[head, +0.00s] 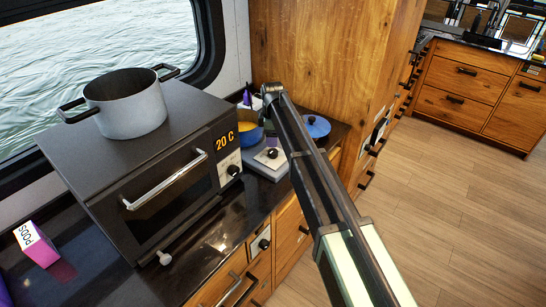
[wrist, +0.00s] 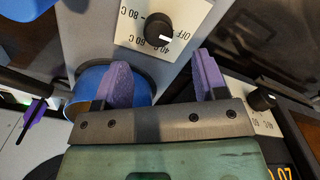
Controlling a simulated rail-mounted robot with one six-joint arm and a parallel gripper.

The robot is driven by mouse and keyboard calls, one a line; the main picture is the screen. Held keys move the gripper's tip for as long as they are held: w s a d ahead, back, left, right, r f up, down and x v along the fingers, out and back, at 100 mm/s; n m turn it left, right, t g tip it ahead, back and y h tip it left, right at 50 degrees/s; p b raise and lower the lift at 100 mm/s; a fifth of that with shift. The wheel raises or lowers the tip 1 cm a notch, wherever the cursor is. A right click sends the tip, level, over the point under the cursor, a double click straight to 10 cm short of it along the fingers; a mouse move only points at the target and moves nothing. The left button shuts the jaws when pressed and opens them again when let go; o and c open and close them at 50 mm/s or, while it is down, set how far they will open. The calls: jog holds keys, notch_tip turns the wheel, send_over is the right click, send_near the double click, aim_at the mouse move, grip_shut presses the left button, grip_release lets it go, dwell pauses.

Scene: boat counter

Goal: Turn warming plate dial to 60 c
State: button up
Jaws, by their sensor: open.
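The warming plate (head: 268,168) is a grey unit on the dark counter, and its black dial (head: 271,153) sits on a white panel. In the wrist view the dial (wrist: 160,30) is close up, with OFF, 40 C, 60 C and 80 C printed around it. Its white pointer mark points right, toward OFF. My gripper (wrist: 161,75) is open, its two purple fingers apart and nothing between them. The dial lies just beyond the fingertips in that view, apart from them. In the head view my arm hides most of the gripper.
A blue pot (head: 249,135) stands beside the dial, behind the left finger in the wrist view.

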aim_at(273, 151)
notch_tip(273, 151, down, 7)
jog(key=b, duration=0.5)
jog(key=shift+w+f, duration=0.1)
jog(key=shift+f, duration=0.05)
jog(key=c, duration=0.9)
